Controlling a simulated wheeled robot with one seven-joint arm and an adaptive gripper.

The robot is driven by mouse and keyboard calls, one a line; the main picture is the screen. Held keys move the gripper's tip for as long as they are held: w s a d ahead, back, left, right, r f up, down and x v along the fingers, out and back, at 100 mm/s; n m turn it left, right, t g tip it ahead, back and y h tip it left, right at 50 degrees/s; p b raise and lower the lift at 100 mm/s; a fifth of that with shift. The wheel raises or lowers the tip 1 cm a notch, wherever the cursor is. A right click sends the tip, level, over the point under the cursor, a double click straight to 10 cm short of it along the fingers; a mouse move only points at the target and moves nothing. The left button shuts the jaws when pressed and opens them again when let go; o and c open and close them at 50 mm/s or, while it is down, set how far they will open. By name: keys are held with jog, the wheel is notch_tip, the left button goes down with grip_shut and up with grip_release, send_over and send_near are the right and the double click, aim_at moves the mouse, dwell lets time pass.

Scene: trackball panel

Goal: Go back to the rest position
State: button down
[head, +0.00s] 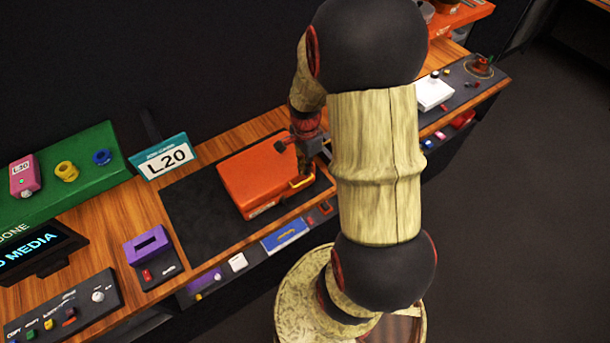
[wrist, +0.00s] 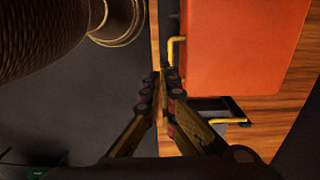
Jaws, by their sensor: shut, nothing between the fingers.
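My gripper (head: 304,174) is at the right end of an orange box (head: 250,178) with a yellow handle (head: 301,183). In the wrist view its two fingers come together at the tips (wrist: 161,76), shut with nothing between them. The tips are close to a yellow handle (wrist: 173,50) on the orange box (wrist: 235,45); I cannot tell whether they touch it. My arm reaches over the counter from the right, bent, and hides part of the counter's right side.
The orange box lies on a black mat (head: 205,224) on a wooden counter (head: 142,202). A purple block (head: 147,245) and a green tray (head: 90,180) are left. Open floor (head: 520,220) lies right.

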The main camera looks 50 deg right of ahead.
notch_tip(320, 180, up, 6)
jog(key=s, duration=0.1)
jog(key=shift+r, duration=0.2)
jog(key=shift+s+a, duration=0.1)
